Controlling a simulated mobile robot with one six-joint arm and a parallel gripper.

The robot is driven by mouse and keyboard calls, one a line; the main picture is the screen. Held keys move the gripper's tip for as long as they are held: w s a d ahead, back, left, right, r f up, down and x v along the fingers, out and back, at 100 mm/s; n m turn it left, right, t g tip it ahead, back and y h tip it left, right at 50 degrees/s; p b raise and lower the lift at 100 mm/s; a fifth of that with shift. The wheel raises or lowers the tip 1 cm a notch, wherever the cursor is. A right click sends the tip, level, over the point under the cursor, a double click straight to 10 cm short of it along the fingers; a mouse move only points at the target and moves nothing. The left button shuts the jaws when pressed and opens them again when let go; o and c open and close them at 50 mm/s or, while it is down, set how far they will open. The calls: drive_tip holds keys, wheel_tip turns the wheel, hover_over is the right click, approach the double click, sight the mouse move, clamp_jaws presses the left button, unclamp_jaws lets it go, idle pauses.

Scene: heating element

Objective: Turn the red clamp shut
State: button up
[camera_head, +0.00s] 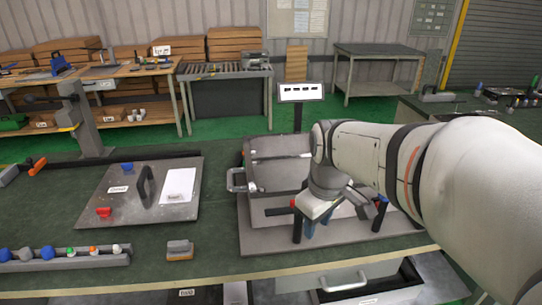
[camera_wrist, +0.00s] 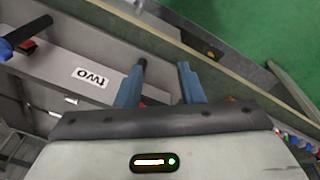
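The red clamp (camera_head: 293,203) shows as a small red part above a dark upright bar at the front of the grey metal box (camera_head: 280,165), left of my gripper. In the wrist view, a bit of red (camera_wrist: 143,103) and a dark bar end show close beside the left finger; the rest is hidden. My gripper (camera_head: 310,230) points down at the box's front, its blue fingers (camera_wrist: 160,88) apart with a gap between them. I cannot tell whether the left finger touches the clamp. A blue clamp (camera_head: 382,200) stands to the right.
Left on the green bench lie a metal panel with a handle (camera_head: 120,205), a small grey-orange block (camera_head: 180,249) and a rack of coloured knobs (camera_head: 60,259). A drawer (camera_head: 350,285) is below.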

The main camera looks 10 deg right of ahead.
drive_tip(key=w+r+n, duration=0.1)
drive_tip(key=w+n, duration=0.2)
drive_tip(key=w, duration=0.1)
drive_tip(key=w+r+n+g+p, duration=0.1)
drive_tip(key=w+n, duration=0.3)
drive_tip(key=w, duration=0.1)
drive_tip(key=w+r+n+p, duration=0.1)
drive_tip(key=w+n, duration=0.3)
drive_tip(key=shift+w+a+g, duration=0.1)
drive_tip(key=shift+w+g, duration=0.1)
drive_tip(key=shift+g, duration=0.1)
drive_tip(key=shift+w+f, duration=0.15)
drive_tip(key=shift+f, duration=0.1)
drive_tip(key=shift+f+n, duration=0.3)
drive_tip(key=shift+f, duration=0.05)
wheel_tip(320, 180, down, 7)
drive_tip(key=shift+r+p, duration=0.15)
drive_tip(key=shift+p, duration=0.25)
drive_tip(key=shift+c, duration=0.5)
clamp_jaws()
